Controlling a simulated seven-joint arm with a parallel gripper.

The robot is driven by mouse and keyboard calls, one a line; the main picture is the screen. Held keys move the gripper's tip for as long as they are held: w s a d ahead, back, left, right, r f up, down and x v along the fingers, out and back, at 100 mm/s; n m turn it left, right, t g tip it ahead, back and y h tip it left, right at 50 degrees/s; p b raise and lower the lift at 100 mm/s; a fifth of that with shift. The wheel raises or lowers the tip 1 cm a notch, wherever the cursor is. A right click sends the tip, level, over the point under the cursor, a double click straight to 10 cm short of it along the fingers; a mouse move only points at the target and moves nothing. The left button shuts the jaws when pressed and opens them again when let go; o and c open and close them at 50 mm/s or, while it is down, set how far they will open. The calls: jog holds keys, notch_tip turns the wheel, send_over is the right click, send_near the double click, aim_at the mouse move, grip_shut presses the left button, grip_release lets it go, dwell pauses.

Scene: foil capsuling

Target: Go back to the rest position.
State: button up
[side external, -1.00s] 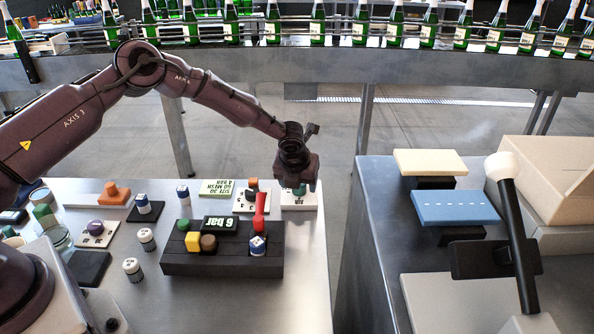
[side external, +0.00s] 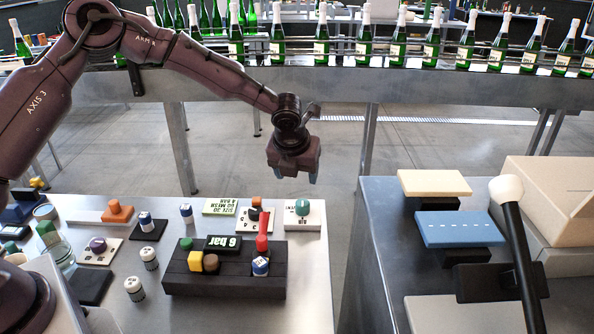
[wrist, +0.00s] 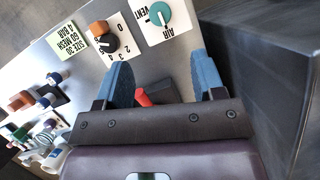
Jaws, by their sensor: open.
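My gripper (side external: 294,172) hangs in the air above the back right of the metal table, open and empty. In the wrist view its two blue fingers (wrist: 160,82) stand apart with nothing between them but the background. Below it in the side view is a white plate with a teal knob (side external: 303,207), marked AIR and VENT in the wrist view (wrist: 160,17). The gripper is clear of the knob. No rest position is marked in either view.
A black block (side external: 222,280) carries a 6 bar display, a red lever (side external: 262,232) and several buttons. A numbered dial with an orange knob (side external: 255,203) is beside the teal knob. A second table (side external: 375,240) stands right, across a gap. Bottles line the conveyor (side external: 350,85) behind.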

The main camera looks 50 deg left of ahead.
jog(key=w+d+r+m+t+h, duration=0.2)
jog(key=d+r+m+t+h, duration=0.25)
jog(key=m, duration=0.95)
jog(key=s+d+r+m+h, duration=0.35)
jog(key=s+r+m, duration=0.45)
jog(key=m, duration=0.6)
jog(key=s+a+r+m+g+y, duration=0.1)
jog(key=s+a+r+m+y, duration=0.1)
jog(key=s, duration=0.7)
jog(key=s+a+r+m+g+y, duration=0.1)
jog(key=s+a+r+m, duration=0.2)
jog(key=s+m, duration=0.4)
jog(key=s+a+r+m+g+y, duration=0.1)
jog(key=s+m, duration=0.4)
jog(key=s, duration=0.6)
jog(key=shift+a+r+y, duration=0.75)
jog(key=shift+a+y, duration=0.05)
jog(key=shift+a, duration=0.55)
